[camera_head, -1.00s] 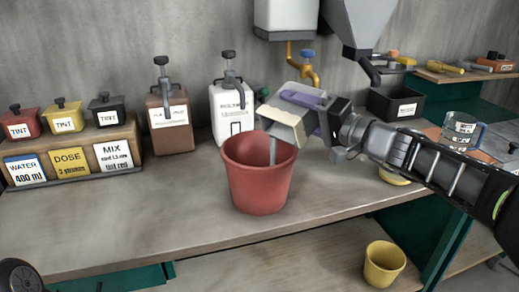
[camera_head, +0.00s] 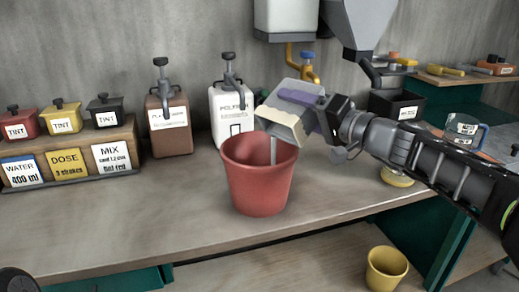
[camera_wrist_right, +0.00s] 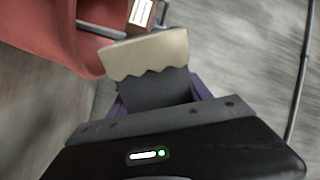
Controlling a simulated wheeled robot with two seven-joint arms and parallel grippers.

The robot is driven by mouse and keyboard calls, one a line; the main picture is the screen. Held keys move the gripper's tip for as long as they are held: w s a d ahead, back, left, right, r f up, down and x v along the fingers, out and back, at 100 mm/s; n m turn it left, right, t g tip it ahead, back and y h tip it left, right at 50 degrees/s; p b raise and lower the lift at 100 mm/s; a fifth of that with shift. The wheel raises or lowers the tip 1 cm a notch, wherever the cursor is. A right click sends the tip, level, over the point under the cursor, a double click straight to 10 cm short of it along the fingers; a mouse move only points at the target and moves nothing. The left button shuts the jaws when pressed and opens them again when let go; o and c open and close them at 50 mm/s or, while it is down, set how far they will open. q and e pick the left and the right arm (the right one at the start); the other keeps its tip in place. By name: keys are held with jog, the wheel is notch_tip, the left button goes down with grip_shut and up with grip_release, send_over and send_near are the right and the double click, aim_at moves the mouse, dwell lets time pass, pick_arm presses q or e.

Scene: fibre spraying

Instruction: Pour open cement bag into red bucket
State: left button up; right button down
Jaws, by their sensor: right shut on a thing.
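The red bucket (camera_head: 257,185) stands upright on the workbench in the head view; its wall also shows at the upper left of the right wrist view (camera_wrist_right: 45,30). The open cement bag (camera_head: 296,98), pale grey with a purple band, is held tilted, its torn mouth over the bucket's right rim. In the wrist view the bag's cream, jagged edge (camera_wrist_right: 147,55) points at the bucket. A thin grey stream or rod shows below the mouth inside the bucket; I cannot tell which. My right gripper (camera_head: 327,115) is shut on the bag. My left gripper is out of view.
A brown pump bottle (camera_head: 168,125) and a white pump bottle (camera_head: 232,115) stand behind the bucket. A tint rack (camera_head: 90,150) is at left. A yellow bucket (camera_head: 386,268) sits lower, at front right. The bench front (camera_head: 130,235) is clear.

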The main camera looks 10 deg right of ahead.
jog(key=shift+s+a+r+n+b, duration=0.15)
jog(key=shift+a+n+b, duration=0.2)
jog(key=shift+b, duration=0.5)
jog(key=shift+d+r+p, duration=0.15)
jog(key=shift+r+p, duration=0.05)
jog(key=shift+p, duration=0.1)
jog(key=m+p, duration=0.1)
jog(key=p, duration=0.2)
jog(key=w+d+m+p, duration=0.1)
jog(key=p, duration=0.1)
jog(key=shift+m+p, duration=0.25)
jog(key=shift+p, duration=0.15)
jog(key=shift+d+f, duration=0.15)
jog(key=shift+f, duration=0.4)
jog(key=shift+f+b, duration=0.2)
jog(key=shift+b, duration=0.25)
